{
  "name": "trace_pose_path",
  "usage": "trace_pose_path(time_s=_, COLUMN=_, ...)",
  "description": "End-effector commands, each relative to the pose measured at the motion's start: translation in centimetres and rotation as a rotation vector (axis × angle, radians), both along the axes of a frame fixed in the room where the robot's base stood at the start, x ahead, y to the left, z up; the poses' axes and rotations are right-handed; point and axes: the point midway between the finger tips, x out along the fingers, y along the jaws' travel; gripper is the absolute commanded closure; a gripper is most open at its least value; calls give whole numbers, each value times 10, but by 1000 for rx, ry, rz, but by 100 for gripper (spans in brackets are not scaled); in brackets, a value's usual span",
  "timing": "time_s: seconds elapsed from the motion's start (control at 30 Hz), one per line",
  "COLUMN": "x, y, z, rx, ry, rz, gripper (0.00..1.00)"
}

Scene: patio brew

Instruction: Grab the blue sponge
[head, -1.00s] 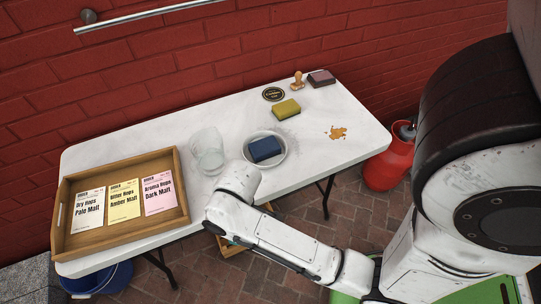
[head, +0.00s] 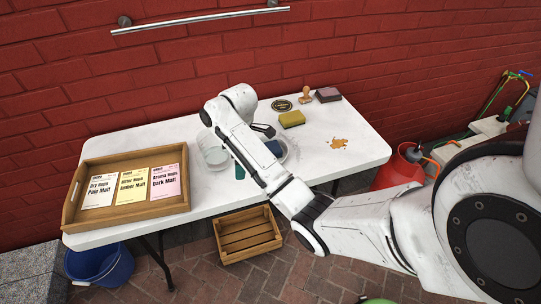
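The blue sponge (head: 274,147) lies in a round white dish (head: 284,156) near the middle of the white table (head: 345,165). My arm crosses in front and hides the left part of the sponge and much of the dish. A dark part of my gripper (head: 263,130) shows just above and left of the sponge, past the arm. Its fingers are hidden or too small to make out, so I cannot tell whether they are open or touch the sponge.
A wooden tray (head: 75,205) with cards stands at left, beside clear glassware (head: 215,155). A wooden crate (head: 247,246) sits below.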

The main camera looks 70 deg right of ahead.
Motion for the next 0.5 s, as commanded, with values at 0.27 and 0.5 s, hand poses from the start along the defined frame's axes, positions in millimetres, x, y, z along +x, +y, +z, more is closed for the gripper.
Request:
trace_pose_path(time_s=0.27, x=-11, y=-70, z=24, rx=-36, ry=31, rz=63, gripper=1)
trace_pose_path(time_s=0.5, x=-33, y=-128, z=47, rx=-61, ry=71, rz=117, gripper=1)
